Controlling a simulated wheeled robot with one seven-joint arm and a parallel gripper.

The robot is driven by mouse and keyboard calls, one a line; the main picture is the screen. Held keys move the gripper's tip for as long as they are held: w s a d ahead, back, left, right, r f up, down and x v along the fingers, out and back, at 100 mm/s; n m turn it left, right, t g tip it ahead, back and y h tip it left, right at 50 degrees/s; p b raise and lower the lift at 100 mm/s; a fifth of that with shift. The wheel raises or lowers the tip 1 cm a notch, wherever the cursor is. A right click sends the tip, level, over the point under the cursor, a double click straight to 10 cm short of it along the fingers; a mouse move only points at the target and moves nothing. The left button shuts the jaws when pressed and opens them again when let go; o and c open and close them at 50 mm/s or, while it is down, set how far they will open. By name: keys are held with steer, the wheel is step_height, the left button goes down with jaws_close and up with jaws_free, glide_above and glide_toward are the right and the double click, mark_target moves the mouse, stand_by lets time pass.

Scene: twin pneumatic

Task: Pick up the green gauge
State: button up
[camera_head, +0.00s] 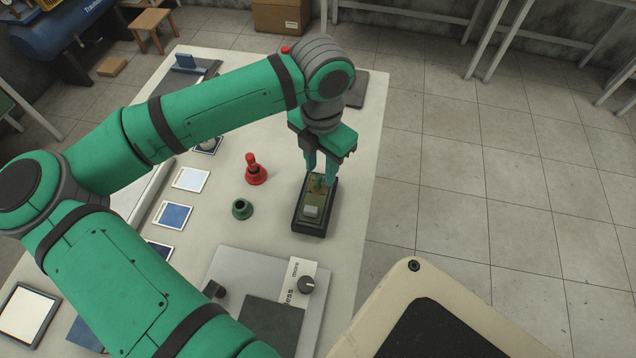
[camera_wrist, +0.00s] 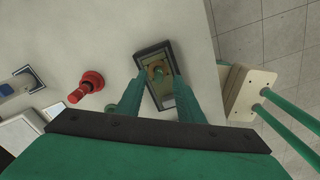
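A small green gauge (camera_wrist: 159,73) shows in the wrist view, on a brownish patch at the far end of a dark-rimmed tray. In the head view the gauge (camera_head: 318,184) is small and partly hidden by my fingers. The tray (camera_head: 309,228) lies on the white table and also shows in the wrist view (camera_wrist: 168,107). My gripper (camera_head: 321,176) points down over the tray's far end. Its two green fingers are apart, one on each side of the gauge, with a gap between them in the wrist view (camera_wrist: 159,80). I cannot tell whether they touch it.
An empty-looking green ring base (camera_head: 242,209) is nearer. The table's right edge is close to the tray.

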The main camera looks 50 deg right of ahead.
mark_target(318, 176)
steer(key=shift+w+a+f, duration=0.1)
steer(key=shift+f, duration=1.1)
steer(key=shift+a+f, duration=0.1)
steer(key=shift+f, duration=1.05)
jaws_close()
steer(key=shift+r, duration=0.1)
